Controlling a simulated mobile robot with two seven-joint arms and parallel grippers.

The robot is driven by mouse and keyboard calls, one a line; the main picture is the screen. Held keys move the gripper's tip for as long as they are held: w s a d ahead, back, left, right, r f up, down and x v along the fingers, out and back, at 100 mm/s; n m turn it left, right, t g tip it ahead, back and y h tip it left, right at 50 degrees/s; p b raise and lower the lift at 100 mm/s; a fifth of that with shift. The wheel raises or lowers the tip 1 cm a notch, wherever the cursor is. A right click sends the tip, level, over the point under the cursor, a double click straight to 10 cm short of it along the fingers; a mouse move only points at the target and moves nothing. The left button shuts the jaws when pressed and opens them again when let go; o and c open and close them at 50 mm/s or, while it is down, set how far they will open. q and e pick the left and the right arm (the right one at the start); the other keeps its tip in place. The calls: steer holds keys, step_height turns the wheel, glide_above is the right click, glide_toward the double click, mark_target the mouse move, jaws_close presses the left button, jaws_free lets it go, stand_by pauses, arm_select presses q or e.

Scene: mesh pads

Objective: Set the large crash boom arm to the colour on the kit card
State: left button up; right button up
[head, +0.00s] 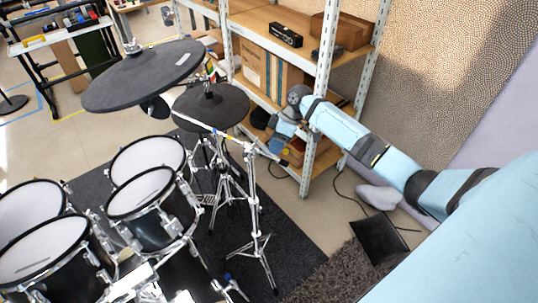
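A large dark cymbal pad (140,78) is tilted at the upper left, and a smaller dark cymbal pad (203,107) is behind it. A chrome boom arm (238,141) slants down to the right from beneath the smaller pad, across an upright stand (254,195). I cannot tell which pad is the large crash. My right gripper (283,156) is by the boom arm's right end, in front of the shelf. Its fingers are too small to read, and contact is unclear. Small red, green and yellow marks (211,70) show above the smaller pad. I cannot make out a kit card. My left gripper is out of view.
White-headed drum pads (147,192) stand at the lower left on a dark mat (285,238). A metal shelf (323,85) with boxes stands behind my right arm. A black flat object (378,240) and cables lie on the floor at the right.

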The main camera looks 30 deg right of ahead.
mark_target(269, 156)
steer(key=x, duration=0.5)
jaws_close()
